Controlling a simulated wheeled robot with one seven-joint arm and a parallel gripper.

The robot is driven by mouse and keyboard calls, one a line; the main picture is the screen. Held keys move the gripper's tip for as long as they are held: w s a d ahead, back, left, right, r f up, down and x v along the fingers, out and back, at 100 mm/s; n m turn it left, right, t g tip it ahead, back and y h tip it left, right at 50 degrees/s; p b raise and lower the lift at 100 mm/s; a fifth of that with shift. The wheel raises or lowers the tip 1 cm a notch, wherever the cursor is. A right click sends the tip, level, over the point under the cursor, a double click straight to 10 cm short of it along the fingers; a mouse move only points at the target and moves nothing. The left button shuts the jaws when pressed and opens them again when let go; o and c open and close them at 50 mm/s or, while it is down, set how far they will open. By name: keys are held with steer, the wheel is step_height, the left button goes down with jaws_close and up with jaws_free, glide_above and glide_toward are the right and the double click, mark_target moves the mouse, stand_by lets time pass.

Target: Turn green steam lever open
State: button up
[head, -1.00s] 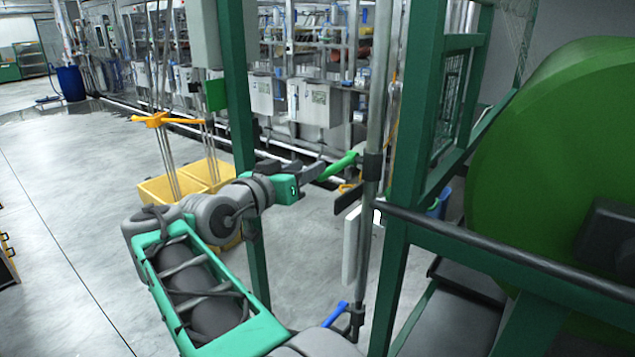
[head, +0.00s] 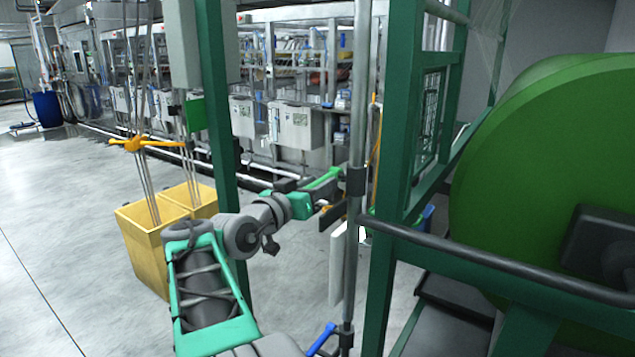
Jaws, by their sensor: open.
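The green steam lever (head: 325,180) is a slim handle on the left side of a vertical grey pipe (head: 356,120). It slants down and left from a dark fitting (head: 355,181) on the pipe. My gripper (head: 325,194) is at the lever, its two dark fingers apart. The lever's free end appears between the fingers in the picture. Whether a finger touches it, I cannot tell. Part of the lever's lower end is hard to separate from my gripper's green body.
A blue lever (head: 320,339) sits lower on the same pipe. A green post (head: 218,110) stands behind my arm, and a green frame (head: 398,150) and dark rail (head: 480,255) are to the right. Yellow bins (head: 148,248) stand left; open floor (head: 70,220) lies beyond.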

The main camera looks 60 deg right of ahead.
steer(key=shift+c, duration=0.4)
jaws_close()
stand_by(1.0)
